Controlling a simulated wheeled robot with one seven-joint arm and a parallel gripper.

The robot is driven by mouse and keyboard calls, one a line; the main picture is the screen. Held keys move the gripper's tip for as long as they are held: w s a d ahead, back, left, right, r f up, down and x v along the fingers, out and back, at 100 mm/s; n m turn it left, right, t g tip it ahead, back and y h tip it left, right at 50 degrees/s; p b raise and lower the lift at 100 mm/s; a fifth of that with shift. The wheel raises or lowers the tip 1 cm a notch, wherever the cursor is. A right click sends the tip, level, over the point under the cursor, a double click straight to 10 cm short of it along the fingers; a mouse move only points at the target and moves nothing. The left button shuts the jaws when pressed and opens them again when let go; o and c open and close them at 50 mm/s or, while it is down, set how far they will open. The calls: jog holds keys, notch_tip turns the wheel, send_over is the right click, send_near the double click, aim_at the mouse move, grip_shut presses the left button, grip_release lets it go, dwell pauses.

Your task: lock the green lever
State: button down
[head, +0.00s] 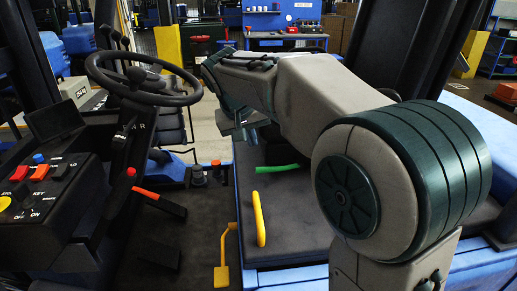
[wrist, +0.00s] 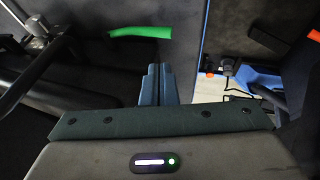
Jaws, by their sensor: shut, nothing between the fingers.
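The green lever also shows in the wrist view (wrist: 140,32), above and a little left of the fingertips. My gripper (head: 243,135) hangs above and left of the lever in the head view. In the wrist view my gripper's fingers (wrist: 159,70) are shut together and empty, apart from the lever. Whether the lever's latch is engaged cannot be told.
An orange-tipped lever (head: 147,193) and a steering wheel (head: 142,80) are to the left. A button console (head: 45,185) is at far left. A workbench (head: 287,38) stands in the background.

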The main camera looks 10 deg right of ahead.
jog(key=shift+v, duration=1)
jog(key=shift+a, duration=0.2)
jog(key=s+d+f+y, duration=0.1)
jog(key=s+d+f, duration=0.2)
jog(key=s+f, duration=0.2)
jog(key=s+d+f+g+y, duration=0.1)
jog(key=s+d+f, duration=0.2)
jog(key=s, duration=0.8)
jog(key=s+d+f+y, duration=0.1)
jog(key=s+d+f, duration=0.2)
jog(key=s+f, duration=0.4)
jog(key=shift+s+d+g, duration=0.3)
jog(key=shift+s+d, duration=0.1)
jog(key=shift+s, duration=0.6)
